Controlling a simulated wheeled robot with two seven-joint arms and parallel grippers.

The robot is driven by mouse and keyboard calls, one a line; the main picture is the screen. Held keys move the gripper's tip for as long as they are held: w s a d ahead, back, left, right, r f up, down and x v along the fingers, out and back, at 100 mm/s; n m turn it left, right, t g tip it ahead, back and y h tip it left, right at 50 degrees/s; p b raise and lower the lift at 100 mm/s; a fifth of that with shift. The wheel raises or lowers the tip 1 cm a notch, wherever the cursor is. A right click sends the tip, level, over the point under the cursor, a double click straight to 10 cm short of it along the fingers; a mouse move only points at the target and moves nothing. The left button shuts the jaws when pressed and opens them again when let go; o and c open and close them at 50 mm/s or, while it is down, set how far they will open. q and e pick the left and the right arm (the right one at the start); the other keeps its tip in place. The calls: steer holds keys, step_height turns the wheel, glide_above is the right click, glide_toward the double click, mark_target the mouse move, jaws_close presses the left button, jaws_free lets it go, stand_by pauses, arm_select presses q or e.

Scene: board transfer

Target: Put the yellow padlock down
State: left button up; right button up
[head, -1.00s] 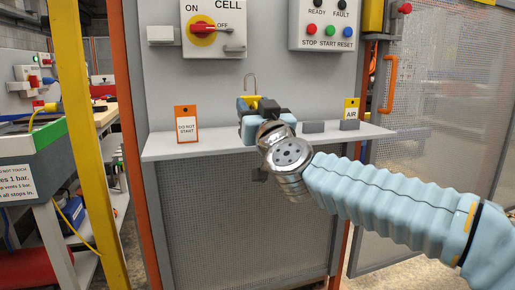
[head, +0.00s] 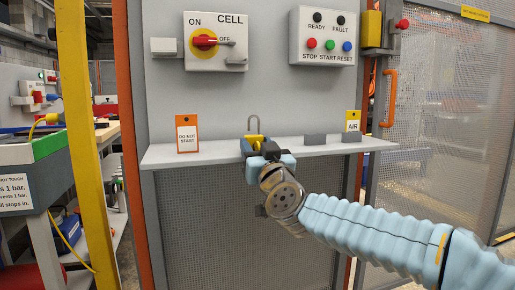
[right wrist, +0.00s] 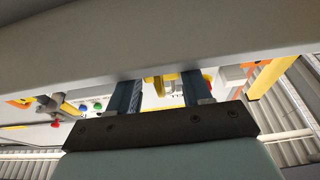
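The yellow padlock (head: 254,140) is upright at the front edge of the grey shelf (head: 200,152), its grey shackle pointing up. My right gripper (head: 256,146) has its fingers on either side of the padlock body and appears shut on it. Whether the padlock's underside touches the shelf is hidden by the gripper. In the right wrist view, yellow of the padlock (right wrist: 158,88) shows between the two fingers, and the shelf (right wrist: 150,42) crosses the top of the picture. My left gripper is not in view.
A DO NOT START tag (head: 187,134) stands on the shelf's left part. Grey blocks (head: 315,140) and an AIR tag (head: 353,121) stand to the right. The CELL switch box (head: 216,42) and button box (head: 323,36) are above. Shelf between orange tag and padlock is clear.

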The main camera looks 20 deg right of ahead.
steer(key=o, duration=0.4)
steer(key=shift+c, duration=0.2)
steer(key=shift+r, duration=0.15)
